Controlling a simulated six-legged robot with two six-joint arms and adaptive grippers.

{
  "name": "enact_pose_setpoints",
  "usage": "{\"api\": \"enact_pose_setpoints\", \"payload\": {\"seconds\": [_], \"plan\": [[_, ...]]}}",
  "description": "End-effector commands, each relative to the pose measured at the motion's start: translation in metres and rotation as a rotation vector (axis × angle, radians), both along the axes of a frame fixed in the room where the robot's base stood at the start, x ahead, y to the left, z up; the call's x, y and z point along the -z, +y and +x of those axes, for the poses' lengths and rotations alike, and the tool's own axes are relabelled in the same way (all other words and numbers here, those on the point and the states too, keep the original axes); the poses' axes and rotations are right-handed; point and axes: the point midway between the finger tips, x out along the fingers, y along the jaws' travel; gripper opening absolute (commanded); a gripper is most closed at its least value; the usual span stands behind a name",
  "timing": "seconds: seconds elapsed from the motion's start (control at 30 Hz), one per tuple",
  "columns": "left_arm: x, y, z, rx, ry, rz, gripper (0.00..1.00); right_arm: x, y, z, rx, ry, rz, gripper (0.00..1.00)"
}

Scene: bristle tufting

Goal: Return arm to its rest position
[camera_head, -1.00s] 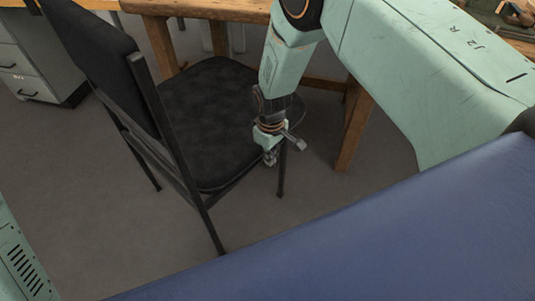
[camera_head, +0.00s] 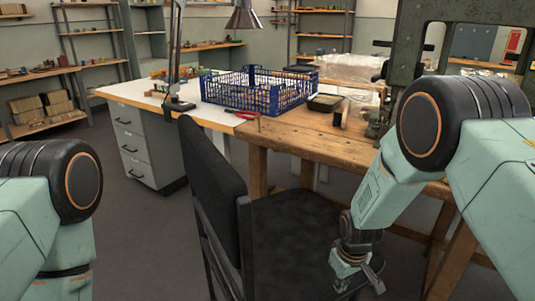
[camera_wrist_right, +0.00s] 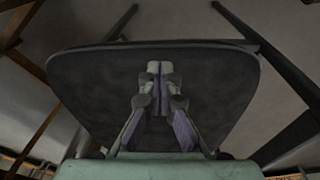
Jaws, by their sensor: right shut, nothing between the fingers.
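My right arm comes in from the right in the head view and hangs down past the workbench. Its gripper (camera_head: 357,284) is low, in front of or over the black chair seat; the head view does not settle how far apart they are. In the right wrist view the fingers (camera_wrist_right: 160,78) are together with nothing between them, and the dark chair seat (camera_wrist_right: 85,85) lies behind them. Of my left arm only upper links show at the left edge of the head view; its gripper is out of the picture.
A black chair (camera_head: 215,185) stands close to my right gripper, before a wooden workbench (camera_head: 300,140). On the benches are a blue crate (camera_head: 275,98), red-handled pliers (camera_head: 242,114) and a lamp (camera_head: 243,16). A grey drawer cabinet (camera_head: 148,150) stands left. Floor between cabinet and chair is clear.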

Motion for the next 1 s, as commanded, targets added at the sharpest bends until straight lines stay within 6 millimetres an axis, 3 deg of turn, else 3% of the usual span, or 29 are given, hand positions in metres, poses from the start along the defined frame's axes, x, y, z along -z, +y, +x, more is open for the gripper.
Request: {"api": "enact_pose_setpoints", "payload": {"seconds": [0.17, 0.23, 0.43, 0.6, 0.7, 0.83, 1.0], "plan": [[0.0, 0.0, 0.0, 0.0, 0.0, 0.0, 0.39, 0.025, -0.007, -0.038, 0.126, -0.089, 0.016, 0.0], [0.0, 0.0, 0.0, 0.0, 0.0, 0.0, 0.39, 0.037, -0.011, -0.067, 0.18, -0.105, 0.026, 0.0], [-0.002, 0.0, 0.0, 0.0, 0.0, 0.0, 0.39, 0.057, -0.018, -0.175, 0.322, -0.095, 0.052, 0.0], [-0.003, 0.0, 0.0, 0.0, 0.0, 0.0, 0.39, 0.053, -0.02, -0.273, 0.398, -0.014, 0.055, 0.0], [-0.003, 0.0, 0.0, 0.0, 0.0, 0.0, 0.39, 0.048, -0.02, -0.313, 0.409, 0.051, 0.048, 0.0], [-0.003, 0.0, 0.0, 0.0, 0.0, 0.0, 0.39, 0.047, -0.02, -0.342, 0.418, 0.113, 0.038, 0.0], [-0.004, 0.0, 0.0, 0.0, 0.0, 0.0, 0.39, 0.049, -0.02, -0.346, 0.421, 0.124, 0.036, 0.0]]}}
